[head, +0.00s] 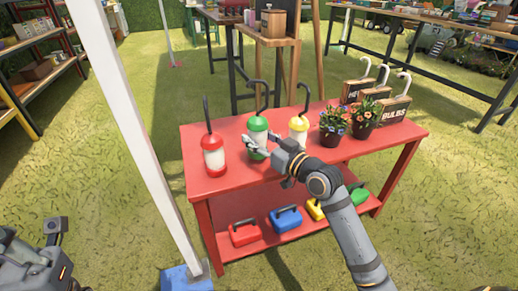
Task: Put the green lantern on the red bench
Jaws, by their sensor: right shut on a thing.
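The green lantern (258,131), with a pale body and a dark hooked handle, is upright at the middle of the red bench (232,181). My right gripper (258,151) is shut on the green lantern, low on its body, and covers part of it. Whether the lantern's base touches the bench top is hard to tell. A red lantern (213,157) stands to its left and a yellow lantern (298,130) to its right. My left gripper (54,228) is at the lower left, away from the bench; its jaws are unclear.
Two flower pots (363,127) and several crates with white hooks (394,108) fill the bench's right side. Coloured boxes (245,232) lie on the lower shelf. A white post (125,125) rises left of the bench. Bare bench top shows at the front left.

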